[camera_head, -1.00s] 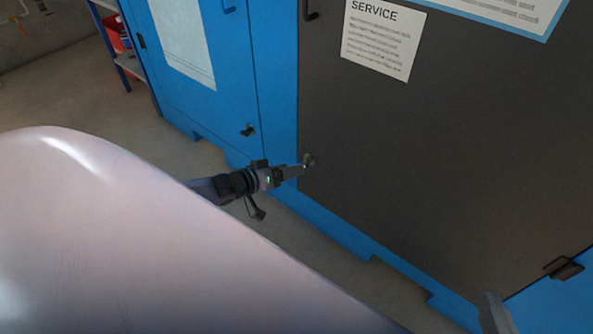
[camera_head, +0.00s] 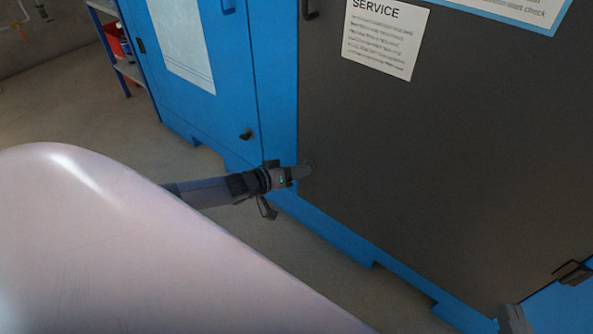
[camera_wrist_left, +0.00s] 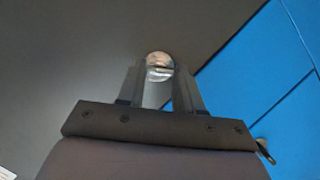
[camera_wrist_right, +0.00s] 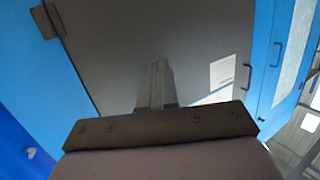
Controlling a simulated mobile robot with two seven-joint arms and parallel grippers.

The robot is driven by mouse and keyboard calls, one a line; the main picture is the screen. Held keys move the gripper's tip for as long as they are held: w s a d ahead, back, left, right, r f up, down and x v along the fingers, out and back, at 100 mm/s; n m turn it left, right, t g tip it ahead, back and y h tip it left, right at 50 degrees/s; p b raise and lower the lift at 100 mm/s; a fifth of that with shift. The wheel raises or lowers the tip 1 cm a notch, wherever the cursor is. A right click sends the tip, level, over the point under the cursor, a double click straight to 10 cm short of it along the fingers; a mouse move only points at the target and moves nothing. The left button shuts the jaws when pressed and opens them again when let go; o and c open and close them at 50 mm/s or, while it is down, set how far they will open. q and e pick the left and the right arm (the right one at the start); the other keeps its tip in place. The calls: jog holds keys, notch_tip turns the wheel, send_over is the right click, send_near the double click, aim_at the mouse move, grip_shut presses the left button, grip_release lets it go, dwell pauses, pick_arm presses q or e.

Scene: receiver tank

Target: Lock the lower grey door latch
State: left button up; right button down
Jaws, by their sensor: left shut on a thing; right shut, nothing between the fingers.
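The grey door (camera_head: 420,160) fills the right of the head view. The lower grey door latch (camera_head: 309,165) is at its lower left edge, mostly hidden by my left gripper (camera_head: 303,171). In the left wrist view the latch shows as a round metal piece (camera_wrist_left: 159,66) between the fingertips of my left gripper (camera_wrist_left: 160,80), which is shut on it. My right gripper (camera_head: 512,318) is low at the right of the head view. In the right wrist view my right gripper (camera_wrist_right: 158,86) has its fingers together and empty, in front of the grey door (camera_wrist_right: 120,30).
A blue cabinet door (camera_head: 215,90) with its own dark latch (camera_head: 246,134) stands left of the grey door. A dark hinge (camera_head: 573,272) is at the lower right. A shelf with red bins (camera_head: 117,42) is at the far left. The floor (camera_head: 80,110) left of the cabinet is clear.

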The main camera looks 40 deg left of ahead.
pick_arm(q)
jog(key=shift+r, duration=0.1)
pick_arm(e)
jog(key=shift+a+r, duration=0.1)
jog(key=shift+r, duration=0.1)
pick_arm(q)
jog(key=shift+d+m+y+p, duration=0.15)
jog(key=shift+m+y+p, duration=0.6)
jog(key=shift+m+p, duration=0.5)
jog(key=shift+d+m+y+p, duration=0.15)
jog(key=shift+m+y+p, duration=0.7)
jog(key=shift+p, duration=0.7)
pick_arm(e)
jog(key=shift+w+a+f+m+g+y, duration=0.1)
jog(key=shift+w+a+m+g+y, duration=0.15)
jog(key=shift+a+g, duration=0.2)
jog(key=shift+w+a+f+m+g+y, duration=0.15)
jog(key=shift+a+m+g, duration=0.2)
jog(key=shift+a, duration=0.2)
jog(key=shift+w+a+m+g+y, duration=0.1)
jog(key=shift+a+m+g+y, duration=0.15)
jog(key=shift+a+g, duration=0.2)
jog(key=shift+a+f, duration=0.1)
pick_arm(q)
jog(key=o, duration=1.1)
jog(key=shift+c, duration=0.2)
jog(key=shift+s, duration=0.15)
